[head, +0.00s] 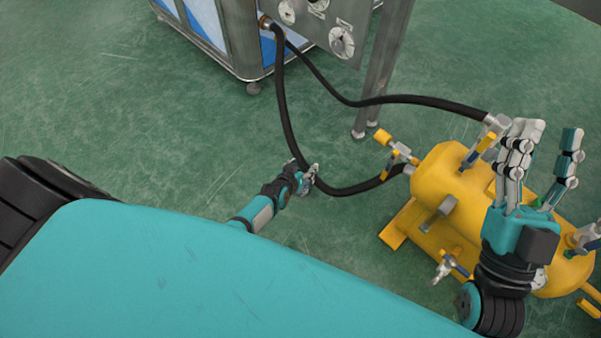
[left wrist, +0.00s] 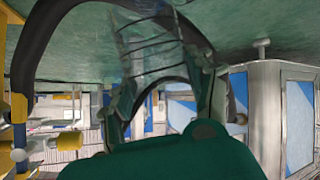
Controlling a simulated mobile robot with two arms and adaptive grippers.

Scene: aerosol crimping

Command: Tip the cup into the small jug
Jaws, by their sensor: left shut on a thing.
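My left gripper (head: 306,180) is low over the green floor, beside the black hose in the head view. In the left wrist view my left gripper (left wrist: 165,75) is shut on a clear, ribbed thing that looks like the cup (left wrist: 150,45). It is see-through, so its tilt and contents cannot be told. In the head view it is too small to make out. No small jug can be made out in either view. My right gripper (head: 550,132) is open and empty, fingers up, in front of the yellow tank.
A yellow tank (head: 440,168) with valves stands at the right. A blue and grey cabinet (head: 212,32) stands at the top left. Green floor (head: 130,120) is clear at left.

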